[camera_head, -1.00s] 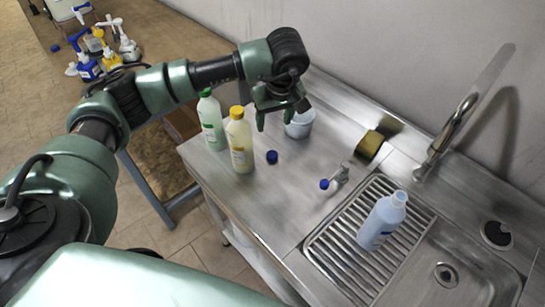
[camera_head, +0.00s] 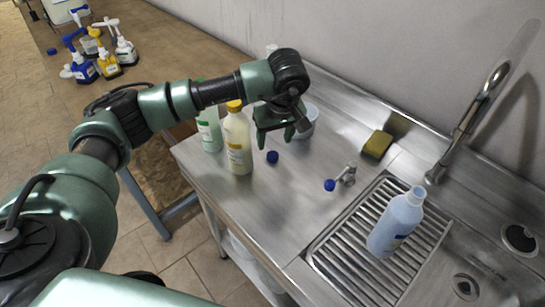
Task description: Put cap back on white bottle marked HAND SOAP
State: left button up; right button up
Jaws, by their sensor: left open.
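A pale blue-white bottle (camera_head: 397,222) with an open, uncapped neck stands on the ribbed drainboard at the right. Its label is too small to read. A blue cap (camera_head: 272,157) lies on the steel counter, left of centre. My left gripper (camera_head: 283,136) is open, with its fingers pointing down. In the picture it is just above the blue cap, and nothing is between its fingers. A second small blue piece (camera_head: 329,185) lies at the end of a grey metal fitting on the counter. My right gripper is out of view.
A yellow-capped bottle (camera_head: 238,140) and a green bottle (camera_head: 209,131) stand left of the gripper. A white tub (camera_head: 309,116) is partly hidden behind it. A sponge (camera_head: 377,145) and tap (camera_head: 469,123) are further right. The counter's front middle is clear.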

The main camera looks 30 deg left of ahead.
aim_at(273, 155)
pick_arm(q)
jog(key=shift+x, duration=1.35)
jog(key=shift+p, duration=0.3)
jog(key=shift+f+p, duration=0.3)
jog(key=shift+f, duration=0.05)
jog(key=p+x, duration=0.1)
jog(key=x, duration=0.2)
jog(key=shift+w+f, duration=0.15)
jog(key=shift+f, duration=0.2)
jog(key=shift+w+a+f, duration=0.1)
jog(key=shift+f, duration=0.25)
grip_shut()
